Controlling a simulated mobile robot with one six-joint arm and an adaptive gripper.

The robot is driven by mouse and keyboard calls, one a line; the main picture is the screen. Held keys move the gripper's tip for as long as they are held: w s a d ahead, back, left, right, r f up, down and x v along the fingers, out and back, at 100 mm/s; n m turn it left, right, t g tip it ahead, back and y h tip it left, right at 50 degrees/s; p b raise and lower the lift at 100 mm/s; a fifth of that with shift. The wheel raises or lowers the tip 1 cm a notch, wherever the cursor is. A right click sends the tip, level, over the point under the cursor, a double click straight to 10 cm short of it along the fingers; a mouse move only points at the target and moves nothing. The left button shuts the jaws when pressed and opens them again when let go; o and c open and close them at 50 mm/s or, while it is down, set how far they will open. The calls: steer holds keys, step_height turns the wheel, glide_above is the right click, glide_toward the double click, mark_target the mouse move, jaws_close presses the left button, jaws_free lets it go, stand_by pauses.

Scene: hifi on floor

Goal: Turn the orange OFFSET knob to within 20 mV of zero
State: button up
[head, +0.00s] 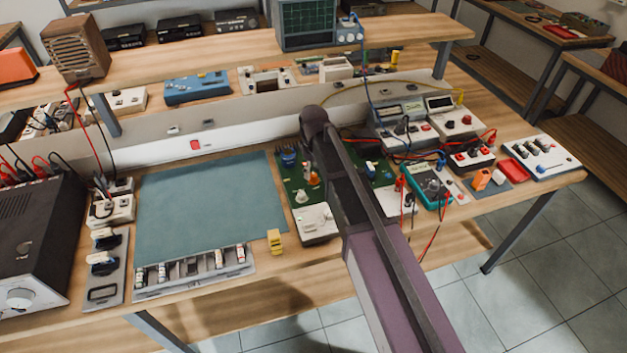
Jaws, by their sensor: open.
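A green circuit board (291,187) lies on the bench right of the blue-green mat, partly hidden behind my arm. A small orange knob-like part (314,179) stands on it, close to the left side of my arm. Its OFFSET label and pointer are too small to read. A pale round knob (301,196) sits just below it. A teal multimeter (430,187) lies right of my arm, and its reading cannot be made out. My arm reaches up from the bottom right across the board. My gripper's fingers do not show.
The blue-green mat (205,205) is clear. A small yellow block (274,241) stands by its lower right corner. Red and black leads (431,240) hang near the multimeter. Instruments (402,116) crowd the back right. A dark amplifier box (40,235) fills the left.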

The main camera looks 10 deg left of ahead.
steer(key=shift+f+b, duration=1.05)
steer(key=shift+f, duration=0.3)
jaws_close()
